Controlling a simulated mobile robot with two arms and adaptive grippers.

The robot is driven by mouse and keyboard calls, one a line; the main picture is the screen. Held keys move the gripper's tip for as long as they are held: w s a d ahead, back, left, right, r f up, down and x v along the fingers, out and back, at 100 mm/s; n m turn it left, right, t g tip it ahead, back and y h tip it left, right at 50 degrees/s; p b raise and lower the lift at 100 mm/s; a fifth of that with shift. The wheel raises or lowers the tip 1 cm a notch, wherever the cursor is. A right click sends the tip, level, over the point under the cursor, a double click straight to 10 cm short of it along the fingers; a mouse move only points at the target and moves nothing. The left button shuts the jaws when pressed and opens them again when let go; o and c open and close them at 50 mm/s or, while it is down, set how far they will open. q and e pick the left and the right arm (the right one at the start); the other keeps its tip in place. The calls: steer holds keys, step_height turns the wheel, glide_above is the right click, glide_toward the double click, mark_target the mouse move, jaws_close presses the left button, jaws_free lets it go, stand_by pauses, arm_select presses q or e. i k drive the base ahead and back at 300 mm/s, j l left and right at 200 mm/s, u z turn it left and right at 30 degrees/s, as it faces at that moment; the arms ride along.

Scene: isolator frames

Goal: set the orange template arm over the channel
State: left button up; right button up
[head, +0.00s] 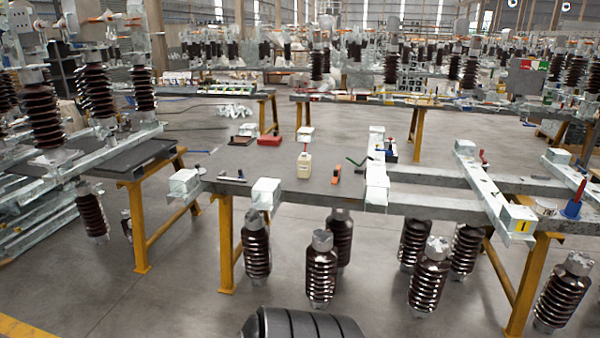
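A small orange piece with a dark end (336,174) lies on the grey bench top (300,188) in the middle of the head view. It may be the template arm, but it is too small to be sure. A pale metal channel (377,170) lies across the bench to its right, apart from it. A second pale channel (490,185) lies across long grey beams further right. I cannot tell which channel the task names. Neither of my grippers is in view.
A cream bottle (304,165), a red box (269,140) and a white block (266,192) stand on the bench. Brown ribbed insulators (321,270) stand in front and below. Yellow trestle legs (226,245) hold the bench. Open floor (185,290) lies at the front left.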

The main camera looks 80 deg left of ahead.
mark_target(336, 178)
steer(key=u, duration=2.5)
steer(key=i+l+z, duration=0.1)
steer(key=i, duration=0.25)
steer(key=i+l+z, duration=0.1)
steer(key=i, duration=0.25)
